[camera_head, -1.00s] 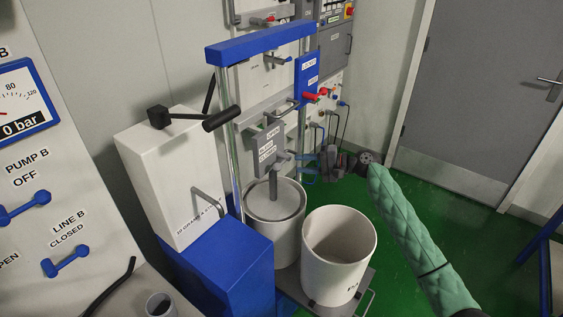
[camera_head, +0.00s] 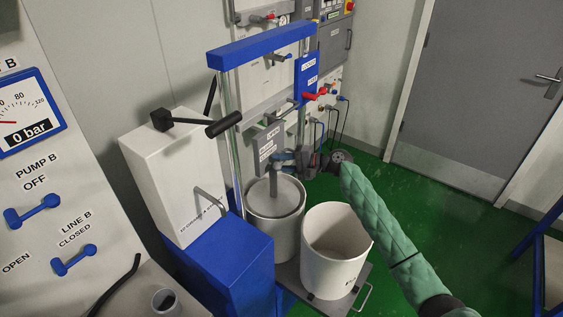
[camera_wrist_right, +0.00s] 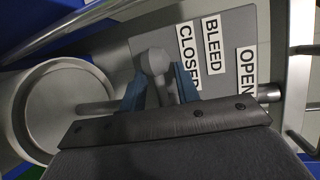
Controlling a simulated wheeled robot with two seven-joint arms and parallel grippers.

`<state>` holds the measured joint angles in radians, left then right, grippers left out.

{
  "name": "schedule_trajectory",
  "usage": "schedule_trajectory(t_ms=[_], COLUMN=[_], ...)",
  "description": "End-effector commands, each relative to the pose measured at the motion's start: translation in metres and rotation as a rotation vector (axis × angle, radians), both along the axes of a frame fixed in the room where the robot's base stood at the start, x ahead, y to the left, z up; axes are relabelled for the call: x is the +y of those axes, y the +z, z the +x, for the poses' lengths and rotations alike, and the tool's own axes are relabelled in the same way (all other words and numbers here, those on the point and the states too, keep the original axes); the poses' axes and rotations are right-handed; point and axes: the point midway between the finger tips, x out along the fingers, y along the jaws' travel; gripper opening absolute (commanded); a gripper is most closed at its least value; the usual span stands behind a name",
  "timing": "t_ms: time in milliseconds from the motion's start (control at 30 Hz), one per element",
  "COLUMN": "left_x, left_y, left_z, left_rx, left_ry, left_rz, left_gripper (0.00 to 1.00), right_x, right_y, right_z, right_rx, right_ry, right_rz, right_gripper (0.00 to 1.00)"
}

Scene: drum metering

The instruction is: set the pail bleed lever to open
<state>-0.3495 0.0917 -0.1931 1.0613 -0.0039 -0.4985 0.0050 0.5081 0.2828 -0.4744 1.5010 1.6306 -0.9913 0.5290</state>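The pail bleed lever (camera_wrist_right: 153,62) is a grey rod with a rounded end, beside a grey plate (camera_wrist_right: 222,40) marked CLOSED, BLEED and OPEN. It lies near the CLOSED label. My right gripper (camera_wrist_right: 160,82) has blue fingers, one on each side of the lever, with slight gaps; it looks open around it. In the head view my right gripper (camera_head: 283,157) reaches in from the right at the plate (camera_head: 267,148), above the left pail (camera_head: 273,222), and hides most of the lever there. My left gripper is not in view.
A second, empty white pail (camera_head: 335,255) stands to the right on a grey platform. A blue press frame (camera_head: 258,46) with steel posts rises around the plate. A red-handled lever (camera_head: 313,96) sits just above my wrist. Green floor (camera_head: 400,190) is free at the right.

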Motion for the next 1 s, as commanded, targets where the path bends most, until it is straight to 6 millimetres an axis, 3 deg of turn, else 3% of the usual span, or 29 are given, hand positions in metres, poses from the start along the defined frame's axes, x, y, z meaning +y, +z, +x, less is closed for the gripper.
schedule_trajectory(t_ms=[167,333,867,1000], left_x=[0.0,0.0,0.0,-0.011], left_y=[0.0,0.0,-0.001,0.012], left_z=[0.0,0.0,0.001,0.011], left_rx=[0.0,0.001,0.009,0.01], left_ry=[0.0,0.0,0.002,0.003], left_rz=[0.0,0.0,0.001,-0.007], left_gripper=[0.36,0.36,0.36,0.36], right_x=[0.0,0.0,0.002,0.003], right_y=[0.0,0.0,-0.001,0.001], right_z=[0.0,0.0,-0.002,-0.002], right_rx=[0.0,0.0,0.055,0.122], right_ry=[0.0,0.001,0.006,0.007], right_rz=[0.0,0.0,0.038,0.088], right_gripper=[0.32,0.0,0.0,0.0])
